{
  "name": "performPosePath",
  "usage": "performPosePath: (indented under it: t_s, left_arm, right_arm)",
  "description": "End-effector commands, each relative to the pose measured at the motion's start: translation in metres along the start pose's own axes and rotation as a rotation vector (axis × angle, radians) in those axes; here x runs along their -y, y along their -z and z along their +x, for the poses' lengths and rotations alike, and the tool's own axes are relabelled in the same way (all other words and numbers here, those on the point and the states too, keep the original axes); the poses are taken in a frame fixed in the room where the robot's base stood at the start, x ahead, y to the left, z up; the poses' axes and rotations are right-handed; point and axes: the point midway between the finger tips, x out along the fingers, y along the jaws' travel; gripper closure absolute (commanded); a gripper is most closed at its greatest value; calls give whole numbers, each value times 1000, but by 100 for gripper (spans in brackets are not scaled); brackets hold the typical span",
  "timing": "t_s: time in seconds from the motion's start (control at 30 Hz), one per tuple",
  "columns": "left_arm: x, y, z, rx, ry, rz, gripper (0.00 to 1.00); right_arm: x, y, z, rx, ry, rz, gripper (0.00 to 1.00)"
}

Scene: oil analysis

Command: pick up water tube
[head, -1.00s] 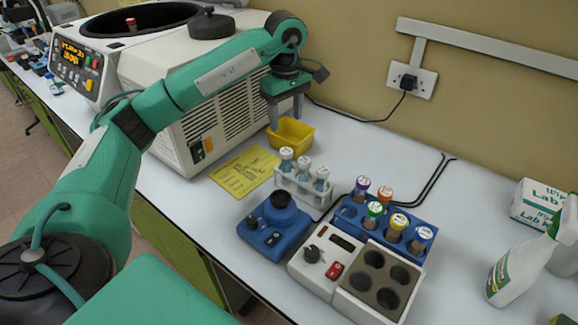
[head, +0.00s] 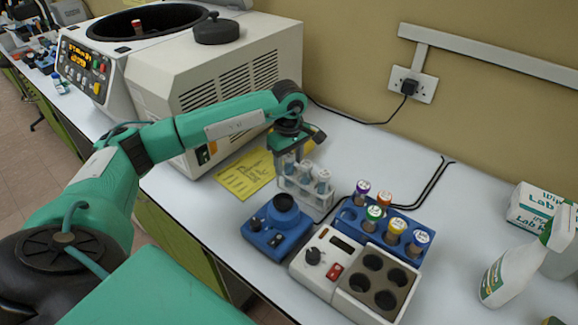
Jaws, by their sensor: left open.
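Three white-capped tubes with bluish contents stand upright in a white rack (head: 306,196) on the bench. The middle tube (head: 305,172) and the right tube (head: 322,181) show clearly. The left tube (head: 289,164) is partly behind my left gripper. I cannot read which of them is labelled water. My left gripper (head: 288,160) points down with its fingers open at the left tube. The fingers appear to be on either side of the tube; contact cannot be told. My right gripper is not in view.
A blue rack (head: 350,214) holds several tubes with coloured caps. A blue mixer (head: 276,226) and a white device with four-sided block (head: 357,272) stand in front. A centrifuge (head: 215,80) is behind my arm. A spray bottle (head: 510,272) stands right. The bench's back middle is clear.

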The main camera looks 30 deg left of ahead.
Motion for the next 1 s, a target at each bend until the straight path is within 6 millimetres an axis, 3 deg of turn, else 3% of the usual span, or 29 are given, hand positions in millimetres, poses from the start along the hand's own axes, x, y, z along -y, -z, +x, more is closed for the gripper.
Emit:
performPosePath:
  t_s: [0.27, 0.53, 0.83, 1.0]
  left_arm:
    - [0, 0, 4, 0, 0, 0, 44]
    - [0, 0, 4, 0, 0, -1, 92]
    - [0, 0, 2, 0, -1, -1, 93]
    - [-1, 1, -9, -2, -3, -1, 93]
  right_arm:
    - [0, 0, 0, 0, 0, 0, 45]
    - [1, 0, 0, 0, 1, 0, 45]
    - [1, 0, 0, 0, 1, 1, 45]
    - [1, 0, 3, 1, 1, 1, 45]
